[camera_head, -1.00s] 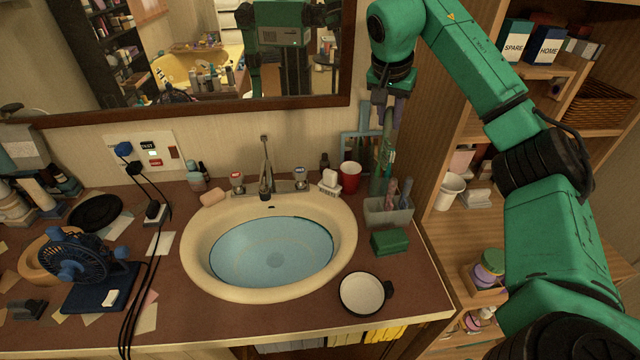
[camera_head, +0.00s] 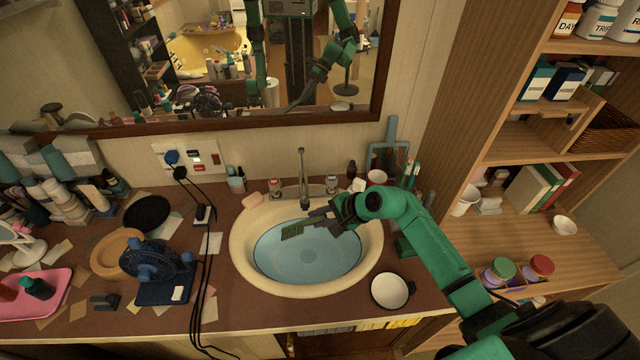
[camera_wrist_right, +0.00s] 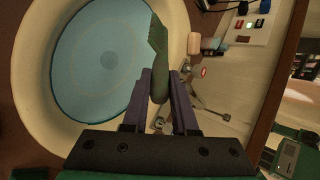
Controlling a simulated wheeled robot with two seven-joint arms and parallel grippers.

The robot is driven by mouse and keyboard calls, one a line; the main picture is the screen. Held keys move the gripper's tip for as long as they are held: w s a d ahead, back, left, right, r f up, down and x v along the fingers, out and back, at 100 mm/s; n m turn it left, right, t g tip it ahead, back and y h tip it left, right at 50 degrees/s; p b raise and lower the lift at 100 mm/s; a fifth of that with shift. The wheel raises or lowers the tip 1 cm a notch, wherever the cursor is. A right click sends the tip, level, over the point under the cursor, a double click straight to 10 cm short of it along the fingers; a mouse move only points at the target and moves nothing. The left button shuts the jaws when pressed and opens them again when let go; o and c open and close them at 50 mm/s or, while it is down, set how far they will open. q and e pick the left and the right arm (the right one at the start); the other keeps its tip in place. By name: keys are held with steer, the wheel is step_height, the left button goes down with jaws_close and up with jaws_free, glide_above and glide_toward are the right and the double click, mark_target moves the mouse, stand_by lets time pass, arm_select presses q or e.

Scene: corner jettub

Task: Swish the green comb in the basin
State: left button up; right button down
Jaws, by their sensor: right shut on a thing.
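The green comb (camera_head: 293,231) is held by my right gripper (camera_head: 322,223), which is shut on it. The comb points left over the back part of the basin (camera_head: 246,272), above the blue water (camera_head: 310,262). In the right wrist view, the comb (camera_wrist_right: 158,45) sticks out from between the two fingers of the gripper (camera_wrist_right: 160,88), with the water (camera_wrist_right: 100,60) beside and below it. I cannot tell whether the comb touches the water. My left gripper is not in view.
The faucet (camera_head: 303,180) stands behind the basin, close to the comb. A soap bar (camera_head: 252,200) lies at its left. A blue fan (camera_head: 150,265) and black cords are at the left. A wooden shelf (camera_head: 540,220) rises at right.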

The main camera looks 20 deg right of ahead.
steer(key=shift+s+d+f+m+t, duration=0.25)
steer(key=shift+s+d+m+t, duration=0.15)
steer(key=shift+s+m, duration=0.2)
steer(key=shift+w+f, duration=0.1)
steer(key=shift+f, duration=0.05)
steer(key=shift+d, duration=0.1)
